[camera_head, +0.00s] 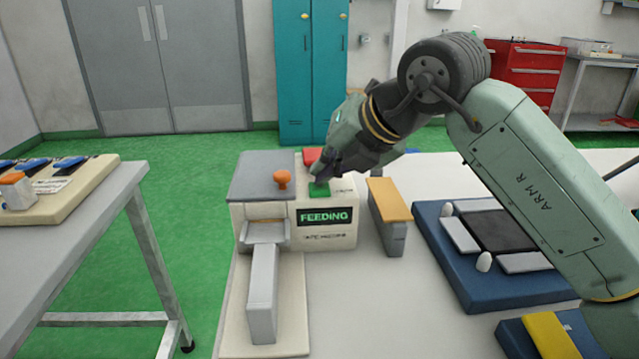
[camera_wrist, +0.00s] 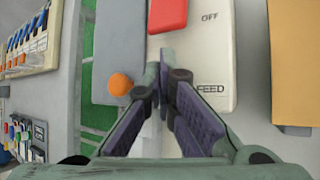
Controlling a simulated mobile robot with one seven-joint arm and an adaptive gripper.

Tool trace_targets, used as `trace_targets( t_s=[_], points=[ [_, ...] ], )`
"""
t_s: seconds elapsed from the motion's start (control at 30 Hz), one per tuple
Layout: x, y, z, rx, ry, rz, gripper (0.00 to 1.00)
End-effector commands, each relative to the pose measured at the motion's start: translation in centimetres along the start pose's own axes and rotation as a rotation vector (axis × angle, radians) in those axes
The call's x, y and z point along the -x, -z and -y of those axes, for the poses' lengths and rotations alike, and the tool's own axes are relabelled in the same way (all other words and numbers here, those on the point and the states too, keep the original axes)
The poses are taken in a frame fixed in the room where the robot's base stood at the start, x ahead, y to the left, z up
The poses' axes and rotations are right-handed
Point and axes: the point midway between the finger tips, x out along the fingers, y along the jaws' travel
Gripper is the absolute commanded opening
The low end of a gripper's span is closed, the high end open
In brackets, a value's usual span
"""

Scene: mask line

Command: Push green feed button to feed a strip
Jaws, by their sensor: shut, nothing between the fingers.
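The feeding machine (camera_head: 326,239) is a cream box with a "FEEDING" sign, standing on the pale table. The green feed button (camera_head: 318,190) is on its top face, with a red button (camera_head: 311,156) behind it. My gripper (camera_head: 322,175) points down, shut and empty, with its tips just above or at the green button. I cannot tell if they touch it. In the wrist view my closed fingertips (camera_wrist: 164,72) lie below the red button (camera_wrist: 168,14) and left of the "FEED" label. The green button is not clearly visible there; the fingers seem to cover it.
An orange knob (camera_head: 282,179) rises from the machine's top left. A grey chute (camera_head: 263,290) runs out in front. An orange-topped block (camera_head: 389,200) stands to the right, then a blue fixture (camera_head: 455,275). A separate grey table (camera_head: 90,220) stands at left.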

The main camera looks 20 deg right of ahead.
Motion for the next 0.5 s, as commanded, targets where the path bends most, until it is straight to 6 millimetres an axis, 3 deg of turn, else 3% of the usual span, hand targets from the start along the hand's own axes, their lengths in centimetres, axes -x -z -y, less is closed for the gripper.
trace_targets(
  t_s=[0.5],
  points=[
    [0.9,-0.65,-0.68,0.0,0.001,-0.001,0.0]
  ],
)
